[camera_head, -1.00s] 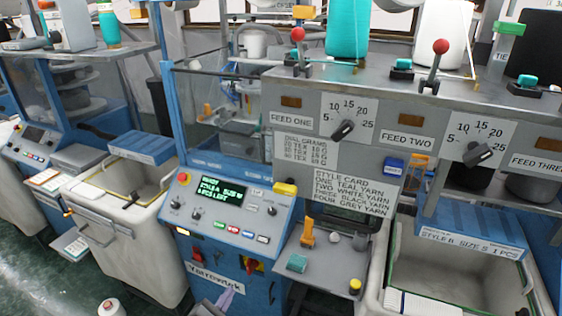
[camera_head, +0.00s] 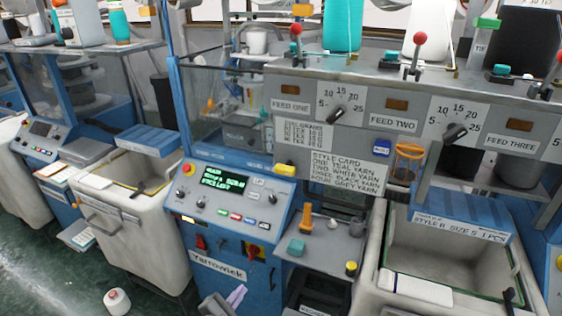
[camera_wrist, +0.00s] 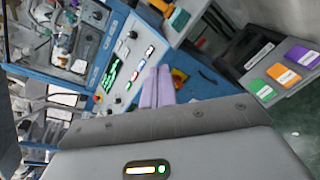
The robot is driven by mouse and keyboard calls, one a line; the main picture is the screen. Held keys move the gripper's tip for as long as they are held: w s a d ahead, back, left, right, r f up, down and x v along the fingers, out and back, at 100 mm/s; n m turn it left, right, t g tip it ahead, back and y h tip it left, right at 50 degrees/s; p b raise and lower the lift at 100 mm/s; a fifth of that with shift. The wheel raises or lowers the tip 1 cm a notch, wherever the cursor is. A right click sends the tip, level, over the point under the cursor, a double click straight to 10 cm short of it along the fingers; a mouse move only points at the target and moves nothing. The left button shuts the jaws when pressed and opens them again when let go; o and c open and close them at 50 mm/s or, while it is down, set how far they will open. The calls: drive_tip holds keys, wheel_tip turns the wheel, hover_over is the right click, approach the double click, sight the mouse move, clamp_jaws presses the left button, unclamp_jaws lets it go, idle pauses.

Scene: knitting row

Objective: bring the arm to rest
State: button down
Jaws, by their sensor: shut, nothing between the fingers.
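My gripper (camera_head: 237,296) shows at the bottom edge of the head view, its lilac fingers together in front of the blue cabinet of the knitting machine. The wrist view shows the two lilac fingers (camera_wrist: 158,86) side by side, shut with nothing between them. Beyond them in the wrist view is the tilted control panel (camera_wrist: 125,62) with its green-lettered display. In the head view the control panel (camera_head: 226,213) stands just above and behind the gripper. The gripper appears apart from it. Most of my arm is out of view.
Deep bins stand left (camera_head: 150,235) and right (camera_head: 375,262) of the machine. A white cone (camera_head: 117,301) lies on the green floor (camera_head: 60,285), lower left.

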drive_tip(key=s+d+r+m+g+h, duration=0.1)
drive_tip(key=s+d+r+m+g, duration=0.1)
drive_tip(key=d+m+g, duration=0.55)
drive_tip(key=s+d+r+m+g+h, duration=0.15)
drive_tip(key=d+m+g, duration=0.3)
drive_tip(key=d, duration=0.65)
drive_tip(key=s+d+r+m+y, duration=0.7)
drive_tip(key=d+r+m+y, duration=0.1)
drive_tip(key=r+m+y, duration=0.1)
wheel_tip(320, 180, up, 2)
drive_tip(key=shift+s+d+r+m, duration=0.2)
drive_tip(key=shift+s+m, duration=0.15)
drive_tip(key=shift+m, duration=0.35)
